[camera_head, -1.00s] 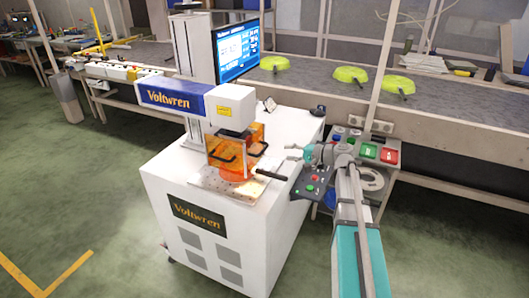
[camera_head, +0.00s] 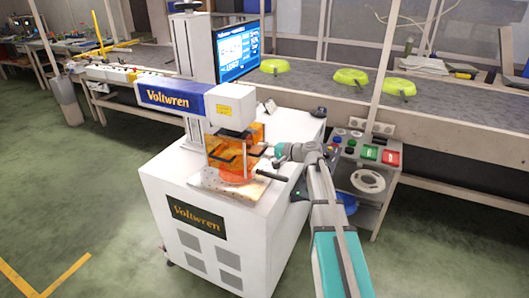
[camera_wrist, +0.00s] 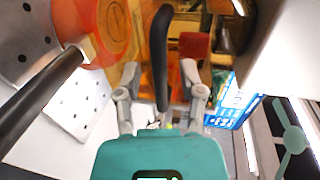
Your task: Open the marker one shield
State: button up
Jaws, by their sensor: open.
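The marker (camera_head: 190,95) is a white cabinet with a blue "Voltwren" head. Its orange see-through shield (camera_head: 222,148) stands around a red-orange pan (camera_head: 236,177) on the perforated plate, and the pan's black handle sticks out to the right. In the wrist view the pan (camera_wrist: 100,28) is at upper left. My gripper (camera_head: 270,150) is at the shield's right side. In the wrist view my gripper (camera_wrist: 161,82) is open, with a black shield handle (camera_wrist: 163,50) lined up between its fingers. I cannot tell whether they touch it.
The pan's handle (camera_wrist: 40,92) passes left of my gripper in the wrist view. A cart (camera_head: 368,158) with buttons stands right of the marker. The floor at left is clear.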

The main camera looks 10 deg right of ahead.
grip_shut()
dwell(0.3)
jog(key=shift+r, duration=0.15)
notch_tip(320, 180, up, 12)
jog(key=p, duration=1.2)
jog(key=shift+r+p, duration=0.2)
jog(key=shift+p, duration=0.15)
grip_release()
jog(key=shift+f, duration=0.1)
